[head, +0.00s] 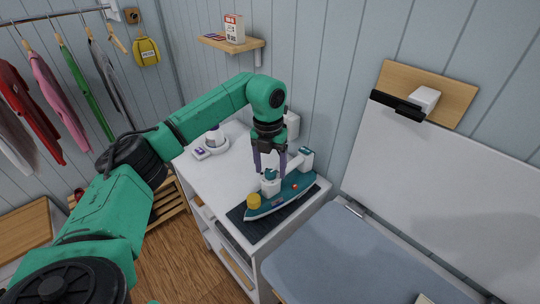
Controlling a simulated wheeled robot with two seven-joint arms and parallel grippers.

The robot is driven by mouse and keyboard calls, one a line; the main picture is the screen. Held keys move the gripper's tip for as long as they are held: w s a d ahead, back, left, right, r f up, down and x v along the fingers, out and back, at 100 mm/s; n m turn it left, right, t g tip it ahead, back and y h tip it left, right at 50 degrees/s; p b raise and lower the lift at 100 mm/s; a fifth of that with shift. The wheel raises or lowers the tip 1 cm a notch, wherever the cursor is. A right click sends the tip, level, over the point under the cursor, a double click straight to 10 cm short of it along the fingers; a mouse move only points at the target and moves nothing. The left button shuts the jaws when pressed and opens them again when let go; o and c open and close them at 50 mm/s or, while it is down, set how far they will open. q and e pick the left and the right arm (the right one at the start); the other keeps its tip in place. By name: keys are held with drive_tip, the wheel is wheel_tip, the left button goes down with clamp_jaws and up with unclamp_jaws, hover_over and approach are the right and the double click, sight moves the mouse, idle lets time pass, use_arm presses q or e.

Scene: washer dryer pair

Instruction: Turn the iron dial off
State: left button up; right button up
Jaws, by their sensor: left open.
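The teal and white iron (290,196) rests on a dark mat (262,227) at the front end of the white cabinet top. A round yellow knob (254,201), which looks like the dial, stands at the iron's left end. A small red spot (295,187) shows on the iron's body. My left gripper (270,172) points down over the iron, with its two fingers apart and nothing seen between them. It is behind and slightly right of the yellow knob, close to the iron's handle. I cannot tell whether the fingers touch the iron. My right gripper is out of view.
A white and purple item (215,140) stands at the cabinet's back left. A blue-grey ironing board (340,250) lies to the right, with a white panel behind it. A small wooden shelf (230,43) is on the wall. Clothes hang at left.

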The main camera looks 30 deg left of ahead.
use_arm(q)
wheel_tip(320, 180, up, 8)
drive_tip(key=shift+f+b, duration=0.1)
drive_tip(key=shift+b, duration=0.85)
wheel_tip(320, 180, up, 6)
drive_tip(key=p, duration=0.2)
hover_over(270, 172)
drive_tip(key=shift+s+a, duration=0.1)
drive_tip(key=shift+a, duration=0.05)
